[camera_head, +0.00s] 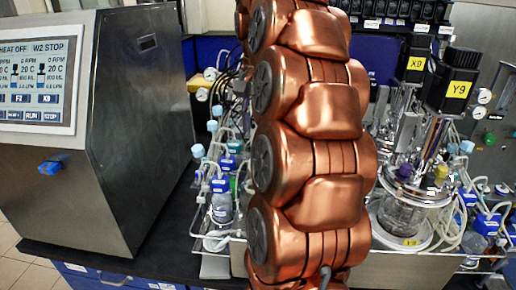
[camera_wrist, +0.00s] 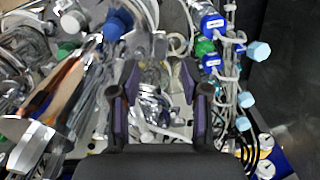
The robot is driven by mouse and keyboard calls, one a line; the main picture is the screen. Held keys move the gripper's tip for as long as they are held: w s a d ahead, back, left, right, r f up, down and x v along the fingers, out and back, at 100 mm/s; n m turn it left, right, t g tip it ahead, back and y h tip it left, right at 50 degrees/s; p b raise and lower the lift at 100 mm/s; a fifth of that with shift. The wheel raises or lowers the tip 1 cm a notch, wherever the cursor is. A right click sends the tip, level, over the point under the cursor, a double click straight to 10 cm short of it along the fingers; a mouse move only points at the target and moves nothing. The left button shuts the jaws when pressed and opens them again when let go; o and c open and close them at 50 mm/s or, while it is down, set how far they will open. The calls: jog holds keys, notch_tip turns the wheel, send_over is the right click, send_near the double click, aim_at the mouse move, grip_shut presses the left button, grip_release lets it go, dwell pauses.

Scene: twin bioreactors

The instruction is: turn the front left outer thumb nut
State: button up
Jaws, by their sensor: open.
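My gripper (camera_wrist: 160,82) is open in the wrist view, its two dark fingers apart with nothing held between them. Shiny metal fittings and clear tubing (camera_wrist: 150,106) show beyond and between the fingers. I cannot single out the front left outer thumb nut among them. In the head view my copper arm fills the middle and hides my gripper. To its right stands a glass bioreactor vessel (camera_head: 405,212) with a metal head plate (camera_head: 412,187), under black motors labelled X9 (camera_head: 415,63) and Y9 (camera_head: 458,88). Its thumb nuts are too small to tell apart.
A steel control cabinet (camera_head: 140,110) with a screen (camera_head: 38,80) stands at the left on the black bench (camera_head: 125,262). Blue-capped bottles (camera_head: 221,205) and tubing crowd beside my arm. Blue caps (camera_wrist: 213,25) and loose tubes lie close to the right finger in the wrist view.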

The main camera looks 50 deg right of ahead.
jog(key=shift+f+b, duration=1.3)
jog(key=shift+f, duration=1.15)
jog(key=shift+p, duration=0.45)
jog(key=shift+w+f, duration=0.1)
jog(key=shift+f, duration=0.8)
jog(key=shift+c, duration=0.4)
grip_shut()
